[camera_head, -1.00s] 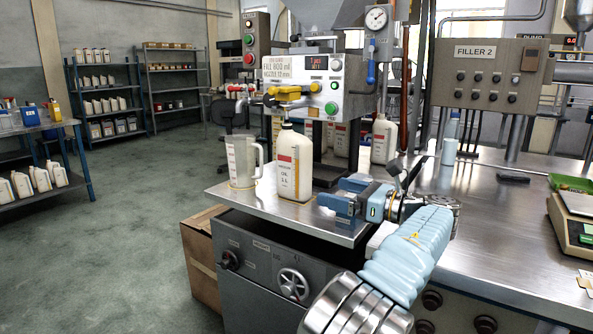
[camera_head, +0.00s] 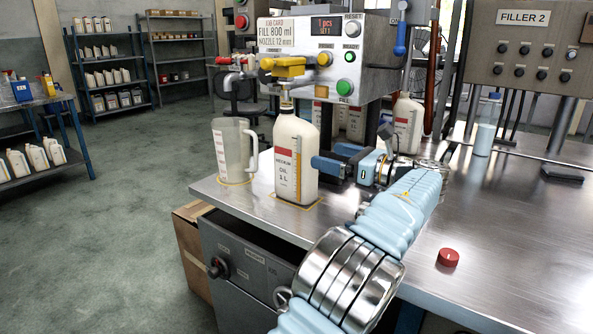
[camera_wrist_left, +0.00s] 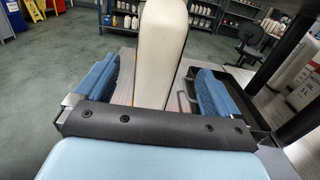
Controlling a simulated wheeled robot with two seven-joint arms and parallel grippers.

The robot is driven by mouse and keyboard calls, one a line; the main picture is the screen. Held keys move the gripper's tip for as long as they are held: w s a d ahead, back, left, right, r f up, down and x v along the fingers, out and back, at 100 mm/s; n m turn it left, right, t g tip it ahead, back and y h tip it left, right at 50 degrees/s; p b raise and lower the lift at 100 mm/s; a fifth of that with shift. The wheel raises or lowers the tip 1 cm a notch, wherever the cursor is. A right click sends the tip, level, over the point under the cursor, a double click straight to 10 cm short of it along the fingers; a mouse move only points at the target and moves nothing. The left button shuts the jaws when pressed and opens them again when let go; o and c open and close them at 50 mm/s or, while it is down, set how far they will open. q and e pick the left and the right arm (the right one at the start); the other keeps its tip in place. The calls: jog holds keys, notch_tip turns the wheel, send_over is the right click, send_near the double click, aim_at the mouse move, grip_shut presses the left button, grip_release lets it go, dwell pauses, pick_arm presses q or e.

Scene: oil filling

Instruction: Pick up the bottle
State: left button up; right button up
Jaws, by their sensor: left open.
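The white oil bottle (camera_head: 303,178) with a red and white label stands upright and uncapped on the steel worktop, below the filling nozzle (camera_head: 285,98). My left gripper (camera_head: 326,163) is open at the bottle's right side, at about mid-height. In the left wrist view the bottle (camera_wrist_left: 160,50) stands between the two blue finger pads of the gripper (camera_wrist_left: 155,78), with gaps showing on both sides. The pads do not grip it. My right gripper is in neither view.
A clear measuring jug (camera_head: 230,150) stands close to the bottle's left. The filling machine (camera_head: 325,60) rises behind. A red cap (camera_head: 448,257) lies on the open steel worktop (camera_head: 500,240).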

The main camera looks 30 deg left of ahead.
aim_at(301, 147)
pick_arm(q)
jog(key=a, duration=0.9)
jog(key=shift+w+a, duration=0.15)
jog(key=shift+w, duration=0.15)
jog(key=shift+r, duration=0.1)
grip_shut()
